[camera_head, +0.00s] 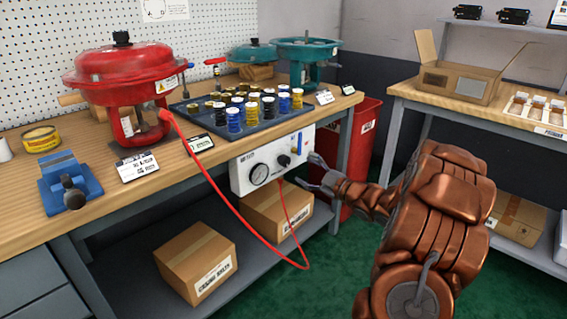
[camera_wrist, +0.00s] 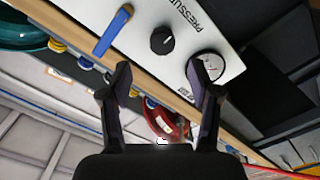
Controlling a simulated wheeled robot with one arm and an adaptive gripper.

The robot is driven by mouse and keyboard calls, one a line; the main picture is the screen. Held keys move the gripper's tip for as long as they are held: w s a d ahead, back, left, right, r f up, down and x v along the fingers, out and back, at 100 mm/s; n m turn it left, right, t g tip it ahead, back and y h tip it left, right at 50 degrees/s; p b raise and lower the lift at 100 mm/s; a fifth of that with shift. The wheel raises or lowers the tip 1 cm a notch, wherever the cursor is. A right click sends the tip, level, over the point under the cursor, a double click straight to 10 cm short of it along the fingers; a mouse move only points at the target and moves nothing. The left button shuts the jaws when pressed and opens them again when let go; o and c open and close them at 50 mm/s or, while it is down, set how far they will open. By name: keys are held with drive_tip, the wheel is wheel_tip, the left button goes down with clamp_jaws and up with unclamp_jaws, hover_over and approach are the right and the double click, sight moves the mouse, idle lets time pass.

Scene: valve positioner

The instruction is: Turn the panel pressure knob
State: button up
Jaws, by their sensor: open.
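The white pressure panel (camera_head: 243,177) hangs below the front edge of the wooden bench. Its black pressure knob (camera_head: 284,160) sits right of the round gauge (camera_head: 259,174). In the wrist view the knob (camera_wrist: 162,40) is round and black with a white pointer line, ahead of my gripper's fingertips and roughly centred between them. My gripper (camera_head: 308,171) is open and empty, in front of the panel's right end. In the wrist view its two dark fingers (camera_wrist: 160,80) are spread wide and apart from the knob. One fingertip overlaps the gauge in that view.
A red hose (camera_head: 224,196) loops from the red actuator (camera_head: 122,75) down to the panel. Cardboard boxes (camera_head: 196,262) stand on the shelf below.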

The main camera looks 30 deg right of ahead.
sight(287, 162)
drive_tip(key=x, duration=0.4)
drive_tip(key=b+x, duration=0.1)
drive_tip(key=x, duration=0.1)
drive_tip(key=shift+w+a+f, duration=0.1)
drive_tip(key=shift+w+a, duration=0.1)
drive_tip(key=shift+a, duration=0.15)
drive_tip(key=shift+w+a, duration=0.1)
drive_tip(key=shift+w, duration=0.6)
